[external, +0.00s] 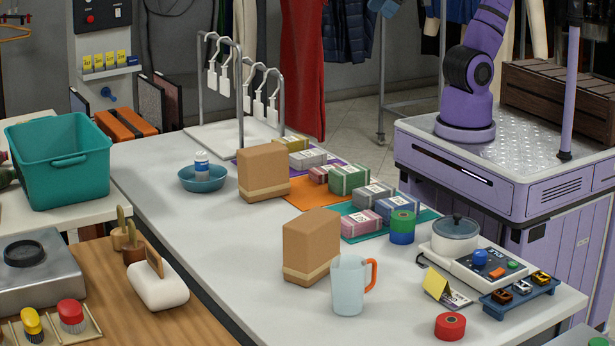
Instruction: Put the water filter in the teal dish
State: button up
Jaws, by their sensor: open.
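The teal dish (203,184) is a small round bowl on the far left part of the grey-white table. A small white and blue cylinder, which looks like the water filter (202,167), stands upright in the dish. Its lower end is hidden by the dish rim. My gripper is not in view. Only the lower part of my purple arm shows at the upper right, and it runs out of the top of the picture, far from the dish.
Two brown boxes (263,172) (311,247), wrapped bundles on coloured mats, a clear jug (348,285) and a scale with a pot (455,237) occupy the table (215,240). A hanger rack (240,90) stands behind the dish. A teal bin (60,165) is at left.

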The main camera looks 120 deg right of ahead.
jog(key=s+a+f+n+g+y, duration=0.1)
jog(key=s+a+f, duration=0.1)
jog(key=s+a, duration=0.3)
jog(key=s, duration=0.3)
jog(key=shift+s+a+f+n+y, duration=0.2)
jog(key=shift+a+f+n+y, duration=0.1)
jog(key=shift+n+y, duration=0.1)
